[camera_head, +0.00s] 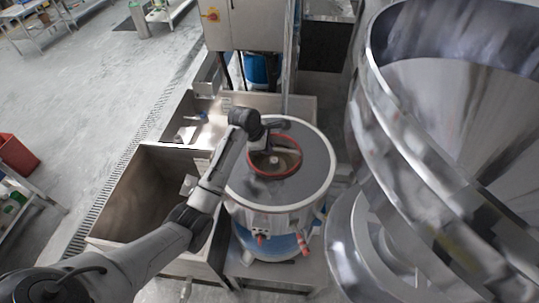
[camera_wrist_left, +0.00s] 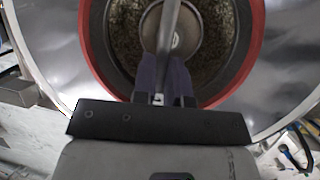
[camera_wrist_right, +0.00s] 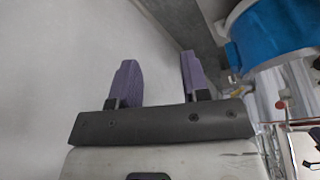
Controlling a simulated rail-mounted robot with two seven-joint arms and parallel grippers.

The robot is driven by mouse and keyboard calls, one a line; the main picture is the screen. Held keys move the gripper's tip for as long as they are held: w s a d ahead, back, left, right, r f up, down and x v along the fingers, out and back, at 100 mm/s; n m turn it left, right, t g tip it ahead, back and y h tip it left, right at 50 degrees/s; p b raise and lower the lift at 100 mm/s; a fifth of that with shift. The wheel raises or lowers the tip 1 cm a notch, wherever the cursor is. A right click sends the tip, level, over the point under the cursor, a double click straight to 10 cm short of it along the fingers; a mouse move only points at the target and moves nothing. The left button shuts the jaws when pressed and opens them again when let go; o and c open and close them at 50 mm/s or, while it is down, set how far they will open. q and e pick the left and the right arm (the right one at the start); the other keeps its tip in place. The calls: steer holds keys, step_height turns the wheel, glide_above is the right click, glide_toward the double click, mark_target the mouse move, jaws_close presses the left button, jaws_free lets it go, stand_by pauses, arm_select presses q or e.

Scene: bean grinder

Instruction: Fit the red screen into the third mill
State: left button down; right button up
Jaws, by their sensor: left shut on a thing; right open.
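The mill (camera_head: 315,175) is a round drum with a grey top and a blue lower body, standing in the middle of the head view. The red screen (camera_head: 253,166) shows as a red ring at the mill's top opening; its red rim also fills the left wrist view (camera_wrist_left: 247,55). My left gripper (camera_head: 270,145) reaches in over the ring from the left. In the left wrist view its fingers (camera_wrist_left: 164,62) are shut on a grey bar that crosses the ring. Whether the ring is fully seated cannot be told. My right gripper (camera_wrist_right: 158,72) is open and empty.
A large shiny steel bowl (camera_head: 405,150) stands close on the right of the mill. An open steel sink (camera_head: 150,190) is on its left. A control cabinet (camera_head: 243,25) stands behind. Below my right gripper is bare pale floor (camera_wrist_right: 60,70), with a blue drum (camera_wrist_right: 275,35) at right.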

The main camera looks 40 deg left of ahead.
mark_target(272, 159)
arm_select(q)
steer(key=shift+f+p, duration=0.4)
steer(key=shift+f, duration=1.8)
steer(key=shift+f, duration=0.1)
steer(key=c, duration=1.2)
jaws_free()
steer(key=shift+o, duration=0.2)
steer(key=shift+r, duration=0.45)
steer(key=b+v, duration=0.2)
steer(key=v, duration=0.9)
steer(key=shift+b, duration=0.4)
